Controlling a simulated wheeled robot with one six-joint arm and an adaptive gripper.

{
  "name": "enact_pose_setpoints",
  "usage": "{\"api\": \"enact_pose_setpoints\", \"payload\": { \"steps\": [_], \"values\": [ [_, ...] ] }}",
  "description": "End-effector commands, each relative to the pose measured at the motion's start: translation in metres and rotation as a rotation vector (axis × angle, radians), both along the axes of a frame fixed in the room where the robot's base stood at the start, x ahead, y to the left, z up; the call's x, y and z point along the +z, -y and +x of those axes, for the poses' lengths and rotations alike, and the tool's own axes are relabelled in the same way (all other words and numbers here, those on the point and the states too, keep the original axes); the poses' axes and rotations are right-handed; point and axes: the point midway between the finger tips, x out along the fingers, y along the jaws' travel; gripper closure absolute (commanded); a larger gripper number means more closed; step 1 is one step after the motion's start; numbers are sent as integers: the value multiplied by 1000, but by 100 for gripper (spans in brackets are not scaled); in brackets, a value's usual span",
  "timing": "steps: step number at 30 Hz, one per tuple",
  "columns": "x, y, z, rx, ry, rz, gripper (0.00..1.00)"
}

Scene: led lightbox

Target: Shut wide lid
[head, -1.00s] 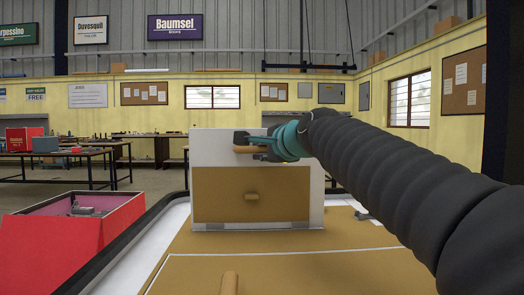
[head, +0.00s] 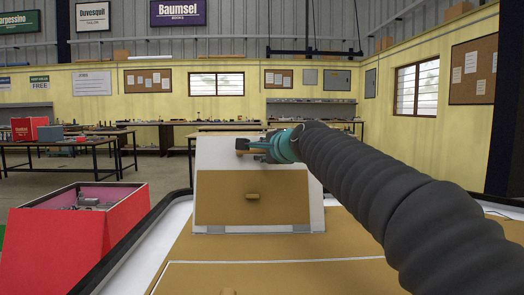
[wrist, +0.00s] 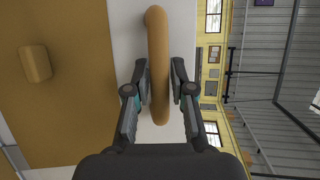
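The wide lid is a white panel (head: 218,160) with a tan inset, standing up from the tan work surface and leaning slightly away at its top. Grey hinges show along its bottom edge. A long tan handle (wrist: 158,60) is near its top edge. My gripper (head: 257,148) comes from the right to this handle. In the wrist view, my gripper (wrist: 161,88) has one finger on each side of the handle, close against it. A small tan knob (head: 252,196) sits on the inset, and it also shows in the wrist view (wrist: 35,63).
A red open box (head: 60,235) with grey items stands at the left. Work tables (head: 75,145) stand farther back. My arm fills the right side.

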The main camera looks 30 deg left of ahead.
Motion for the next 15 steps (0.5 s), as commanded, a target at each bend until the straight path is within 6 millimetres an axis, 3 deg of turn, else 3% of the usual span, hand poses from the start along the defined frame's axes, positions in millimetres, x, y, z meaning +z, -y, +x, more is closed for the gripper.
{"api": "enact_pose_setpoints", "payload": {
  "steps": [15],
  "values": [
    [3, 8, -6, 0, -1, 1, 57]
  ]
}}
